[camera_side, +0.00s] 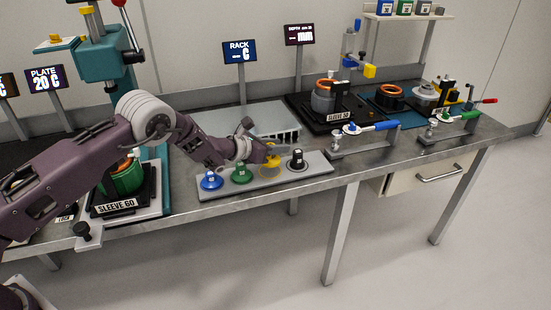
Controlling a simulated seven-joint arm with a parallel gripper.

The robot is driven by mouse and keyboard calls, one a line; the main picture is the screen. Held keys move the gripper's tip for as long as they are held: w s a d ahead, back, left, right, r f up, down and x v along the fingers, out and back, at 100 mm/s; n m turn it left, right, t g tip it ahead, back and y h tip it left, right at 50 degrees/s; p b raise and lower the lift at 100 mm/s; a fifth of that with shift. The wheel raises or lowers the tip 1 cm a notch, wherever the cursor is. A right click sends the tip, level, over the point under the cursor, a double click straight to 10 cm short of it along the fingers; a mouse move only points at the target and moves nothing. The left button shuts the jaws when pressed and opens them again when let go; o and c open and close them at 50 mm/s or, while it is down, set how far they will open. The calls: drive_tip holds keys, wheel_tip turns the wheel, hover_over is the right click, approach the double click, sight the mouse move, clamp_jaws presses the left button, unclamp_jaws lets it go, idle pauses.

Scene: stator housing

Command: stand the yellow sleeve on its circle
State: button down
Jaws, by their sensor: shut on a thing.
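A yellow piece, which looks like the yellow sleeve (271,168), is at my gripper (270,156) over the grey tray (216,190) in the side view. My gripper is shut on it. The piece is small and partly covered by the fingers. I cannot tell whether it touches the tray or hangs just above it. A marked circle for it cannot be made out.
The tray also carries a blue piece (212,181), a green piece (242,174) and a black piece (297,160). A black fixture (336,118) stands behind to the right.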

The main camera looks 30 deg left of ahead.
drive_tip(key=shift+f, duration=1.7)
drive_tip(key=shift+f, duration=0.1)
drive_tip(key=c, duration=1.1)
unclamp_jaws()
